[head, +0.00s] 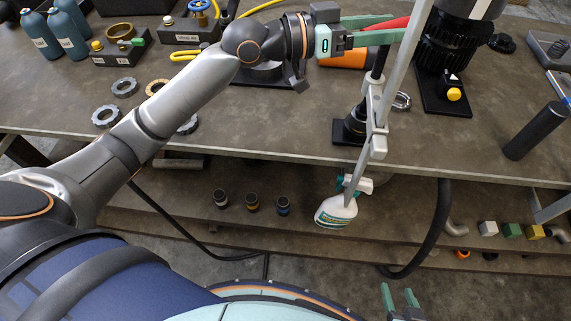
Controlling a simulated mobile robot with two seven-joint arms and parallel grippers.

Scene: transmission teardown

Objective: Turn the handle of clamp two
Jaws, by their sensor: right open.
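My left gripper (398,27) is above the workbench at the top centre, its two green fingers pointing right. A red handle-like part (392,24) lies between or just behind the fingers. I cannot tell whether they touch it. A long pale bar (398,75) with a sliding bracket (376,108) runs down past the fingertips and over the bench's front edge. It looks like a clamp; no number on it can be read. My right gripper (400,298) is low at the bottom edge, open and empty, far from the bar.
A black post on a base (354,125) stands behind the bar. A black housing (445,60) stands to its right. An orange cylinder (343,57) is below the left gripper. Metal rings (125,87) lie on the workbench (270,125). A spray bottle (336,212) is in front of the bench.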

